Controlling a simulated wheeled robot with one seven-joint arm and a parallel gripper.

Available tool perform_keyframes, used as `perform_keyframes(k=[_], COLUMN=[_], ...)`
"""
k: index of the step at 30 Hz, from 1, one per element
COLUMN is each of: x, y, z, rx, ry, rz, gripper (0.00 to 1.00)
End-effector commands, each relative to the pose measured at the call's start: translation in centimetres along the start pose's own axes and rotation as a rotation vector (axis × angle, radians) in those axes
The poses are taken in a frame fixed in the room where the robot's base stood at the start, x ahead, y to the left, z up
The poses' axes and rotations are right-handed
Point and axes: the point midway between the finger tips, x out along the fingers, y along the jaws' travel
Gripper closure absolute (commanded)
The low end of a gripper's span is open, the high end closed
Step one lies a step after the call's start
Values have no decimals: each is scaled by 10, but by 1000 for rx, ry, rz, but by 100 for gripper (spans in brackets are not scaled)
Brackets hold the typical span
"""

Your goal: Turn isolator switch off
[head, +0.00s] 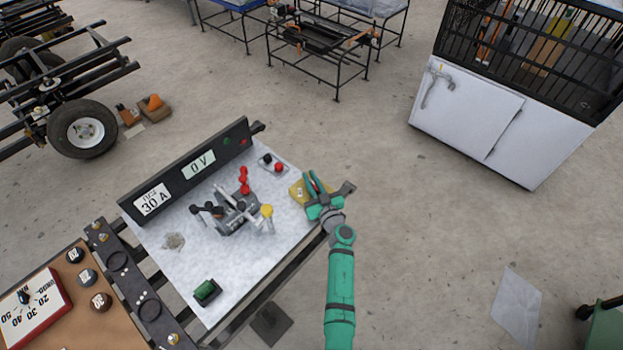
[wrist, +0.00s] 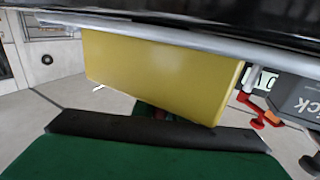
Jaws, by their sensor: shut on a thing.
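The isolator switch (head: 298,192) is a yellow box at the right edge of the grey-white bench panel, with a small red part at its right side. In the wrist view the yellow box (wrist: 165,70) fills the middle, and a bit of red shows below it. My gripper (head: 315,184) is at the right side of the box, its green fingers closed around the red part. In the wrist view my gripper's green body and dark bar fill the bottom and hide most of the contact. The knob's angle cannot be told.
A black board with displays reading 30 A and 0 V (head: 199,164) stands along the panel's back. A spring rig (head: 237,212) with red and yellow knobs is left of the switch. A green button box (head: 207,292) sits at the front.

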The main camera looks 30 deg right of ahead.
Motion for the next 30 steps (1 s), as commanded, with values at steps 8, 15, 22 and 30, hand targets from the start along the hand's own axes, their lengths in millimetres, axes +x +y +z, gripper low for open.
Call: perform_keyframes(k=[8, 15, 22, 30], x=[-2, -4, -7, -9], y=[-5, -12, -19, -22], z=[1, 0, 1, 1], rx=[0, 2, 2, 2], ry=[-3, -3, -3, -3], rz=[-214, -439, -584, -675], gripper=[100, 100, 100, 100])
